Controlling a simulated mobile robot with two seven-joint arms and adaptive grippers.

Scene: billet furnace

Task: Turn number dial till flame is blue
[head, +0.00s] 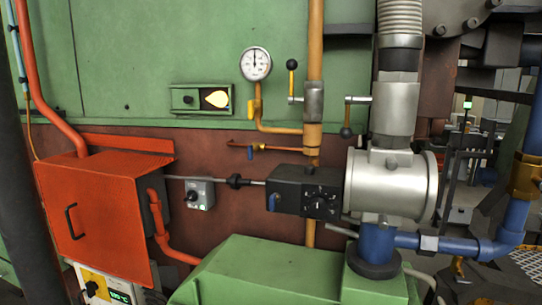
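The flame (217,99) shows yellow in the round window of a small green sight-glass plate on the green furnace wall, left of centre. A black box (290,186) sits at centre, joined to the silver valve body. Its front carries a dark round dial (320,204) with small white marks, too small to read. A small blue lever (273,203) is on the left of the same box. Neither of my grippers is in view, and nothing touches the dial.
A pressure gauge (256,64) and orange gas pipes are above the black box. A grey switch box (200,193) hangs to its left. An orange cabinet (95,212) juts out at left. A green housing (290,272) stands below, and blue pipes (455,243) run at right.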

